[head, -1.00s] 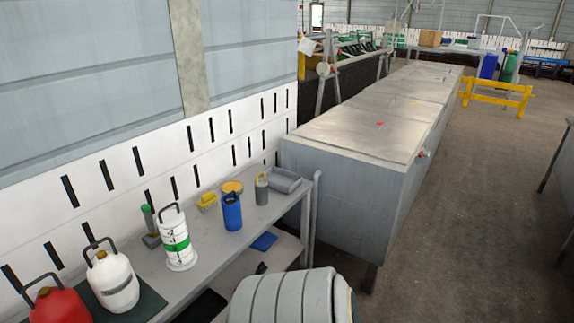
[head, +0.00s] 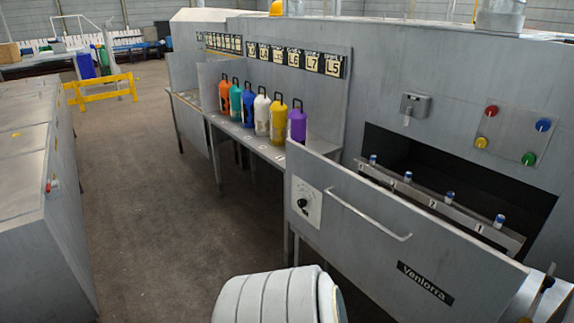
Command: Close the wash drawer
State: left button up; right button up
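The wash drawer is a long grey metal drawer whose front (head: 385,235) stands pulled out from the big grey machine at the right. The front carries a bar handle (head: 370,215), a dial on a white plate (head: 307,203) and a dark "Vanlorra" label (head: 425,283). Behind the front, a rail (head: 430,205) holds several small blue-and-white cylinders in a row. The dark opening (head: 520,205) shows behind them. The drawer front's right end is partly cut off by the frame.
Coloured bottles (head: 262,115) stand on a shelf left of the drawer. Coloured buttons (head: 508,137) are on the machine above it. A grey metal cabinet (head: 28,200) stands at the left, with open floor (head: 150,190) between.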

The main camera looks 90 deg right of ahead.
aim_at(425, 267)
jog(key=z, duration=3.35)
